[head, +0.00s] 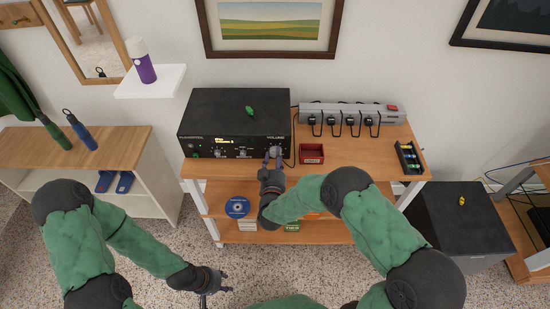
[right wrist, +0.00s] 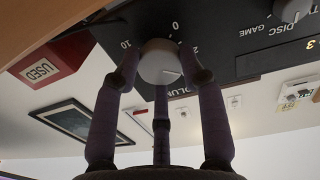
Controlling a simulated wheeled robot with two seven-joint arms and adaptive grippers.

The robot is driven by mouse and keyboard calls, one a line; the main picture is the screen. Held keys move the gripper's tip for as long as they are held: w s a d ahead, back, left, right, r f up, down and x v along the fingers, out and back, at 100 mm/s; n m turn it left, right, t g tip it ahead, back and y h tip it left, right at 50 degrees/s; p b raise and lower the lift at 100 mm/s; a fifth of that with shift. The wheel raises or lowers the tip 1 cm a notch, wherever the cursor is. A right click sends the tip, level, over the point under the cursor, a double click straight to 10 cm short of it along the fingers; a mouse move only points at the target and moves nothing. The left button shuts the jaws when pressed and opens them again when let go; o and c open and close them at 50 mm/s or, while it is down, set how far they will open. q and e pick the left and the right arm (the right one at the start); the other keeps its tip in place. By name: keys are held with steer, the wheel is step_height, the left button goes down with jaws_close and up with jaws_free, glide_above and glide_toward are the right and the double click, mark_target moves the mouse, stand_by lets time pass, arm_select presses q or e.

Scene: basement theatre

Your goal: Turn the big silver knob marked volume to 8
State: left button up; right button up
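The black amplifier (head: 235,115) stands on the left of the wooden shelf unit, with "VOLUME" printed at the right of its front. The big silver volume knob (right wrist: 160,62) shows in the right wrist view with 0, 2 and 10 printed around it. A dark line on its face points to the lower right; the number there is hidden. My right gripper (head: 273,155) is at the knob. In the right wrist view its fingertips are bent inward around the knob and appear to touch its sides. My left gripper (head: 222,283) is open and empty, low over the floor.
A red tray marked "USED" (head: 311,154) sits just right of the knob, and a power strip (head: 350,114) lies behind it. A black box of coloured items (head: 409,157) is at the right.

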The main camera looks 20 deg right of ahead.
steer(key=shift+m, duration=0.3)
steer(key=m+b, duration=0.1)
steer(key=m, duration=0.2)
steer(key=shift+m+b, duration=0.3)
steer(key=shift+b, duration=0.05)
steer(key=m+b, duration=0.2)
steer(key=m, duration=0.2)
steer(key=m+b, duration=0.2)
steer(key=m, duration=0.2)
steer(key=m+b, duration=0.2)
steer(key=m, duration=0.2)
steer(key=shift+y+b, duration=0.4)
steer(key=shift+m+b, duration=0.3)
steer(key=shift+m, duration=1.6)
steer(key=m, duration=0.6)
steer(key=shift+d, duration=0.1)
